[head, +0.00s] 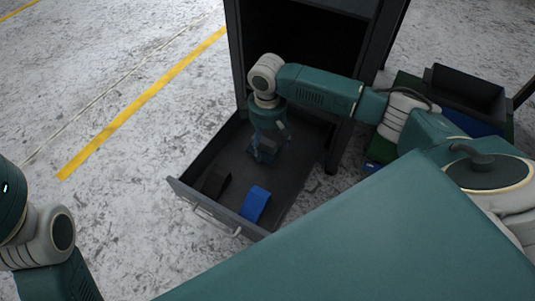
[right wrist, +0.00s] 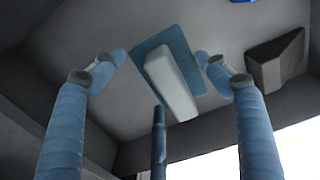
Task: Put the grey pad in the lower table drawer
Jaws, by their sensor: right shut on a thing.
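The grey pad (right wrist: 172,85) shows in the right wrist view as a pale grey bar on a flat blue-grey plate, between the blue fingertips of my right gripper (right wrist: 160,68). The gripper is shut on it. In the head view my right gripper (head: 266,152) points down inside the open table drawer (head: 190,197), towards its back; the pad is hard to make out there. I cannot tell whether the pad touches the drawer floor. My left arm shows at the left edge of the head view; its gripper is out of the picture.
A blue block (head: 255,204) and a dark block (head: 215,181) lie in the front of the drawer. The dark cabinet (head: 237,50) stands behind, with a dark opening above the drawer. A black bin (head: 466,95) stands at right. Open floor lies left.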

